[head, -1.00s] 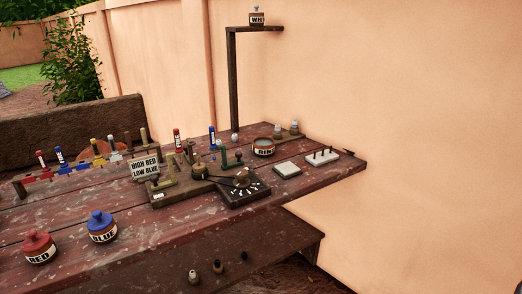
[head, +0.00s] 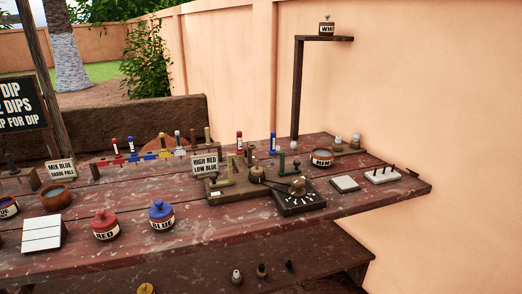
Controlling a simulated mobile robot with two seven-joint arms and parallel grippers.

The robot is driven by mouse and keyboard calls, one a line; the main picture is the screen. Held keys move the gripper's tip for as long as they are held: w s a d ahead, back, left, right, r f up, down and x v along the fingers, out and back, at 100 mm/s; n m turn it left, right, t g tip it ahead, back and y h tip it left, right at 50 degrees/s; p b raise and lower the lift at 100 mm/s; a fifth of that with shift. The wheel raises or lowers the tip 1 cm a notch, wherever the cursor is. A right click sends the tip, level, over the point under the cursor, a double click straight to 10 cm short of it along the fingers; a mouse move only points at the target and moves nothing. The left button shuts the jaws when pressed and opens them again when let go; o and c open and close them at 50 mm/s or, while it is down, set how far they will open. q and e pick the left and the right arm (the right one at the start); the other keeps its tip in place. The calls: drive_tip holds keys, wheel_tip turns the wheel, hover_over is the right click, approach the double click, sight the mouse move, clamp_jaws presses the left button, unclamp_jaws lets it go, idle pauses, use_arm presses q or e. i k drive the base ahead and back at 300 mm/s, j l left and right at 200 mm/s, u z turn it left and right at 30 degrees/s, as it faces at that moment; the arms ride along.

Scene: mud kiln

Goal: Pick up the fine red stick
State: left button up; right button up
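Two upright sticks with red tops are in the head view. One red stick (head: 116,150) stands at the left end of a low rack on the table, beside a blue stick (head: 132,149). The other red stick (head: 239,144) stands behind the "HIGH RED LOW BLUE" sign (head: 206,165), with another blue stick (head: 273,144) to its right. I cannot tell from the picture which red stick is the fine one. Neither of my grippers is in view.
A red-lidded jar (head: 105,225) and a blue-lidded jar (head: 161,215) stand near the table's front. A dark dial board (head: 299,202) and a "RINSE"-like pot (head: 322,157) are right of centre. A white panel (head: 42,233) lies front left. A post with a shelf (head: 298,90) rises behind.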

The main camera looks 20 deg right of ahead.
sight(240, 151)
drive_tip(key=i+l+u, duration=0.35)
drive_tip(key=l+u, duration=0.2)
drive_tip(key=i+l+u, duration=0.1)
drive_tip(key=l+u, duration=0.15)
drive_tip(key=i+l+u, duration=0.1)
drive_tip(key=l+u, duration=0.15)
drive_tip(key=l, duration=0.15)
